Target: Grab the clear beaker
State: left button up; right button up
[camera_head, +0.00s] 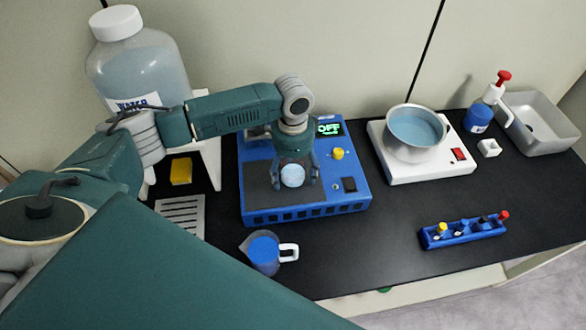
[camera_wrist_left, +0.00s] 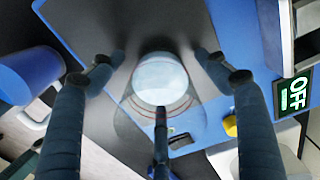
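The clear beaker (camera_head: 292,175) stands on the dark top plate of a blue device (camera_head: 350,201) whose display reads OFF. It shows from above in the left wrist view (camera_wrist_left: 160,80) as a round, pale glass rim with transparent walls. My left gripper (camera_head: 294,184) points down over it with its fingers spread. In the left wrist view two fingers stand left and right of the beaker with gaps, and a middle finger (camera_wrist_left: 161,140) overlaps its lower edge; whether that finger touches it I cannot tell. My right gripper is not in view.
A jug with blue contents and a white handle (camera_head: 288,252) stands in front of the device. A pot (camera_head: 415,148) sits on a white hot plate to the right. A blue rack (camera_head: 466,237) lies at front right. A large water bottle (camera_head: 140,60) stands behind left.

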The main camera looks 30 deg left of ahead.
pick_arm(q)
jog(key=c, duration=1.3)
jog(key=shift+r, duration=0.15)
jog(key=shift+c, duration=0.2)
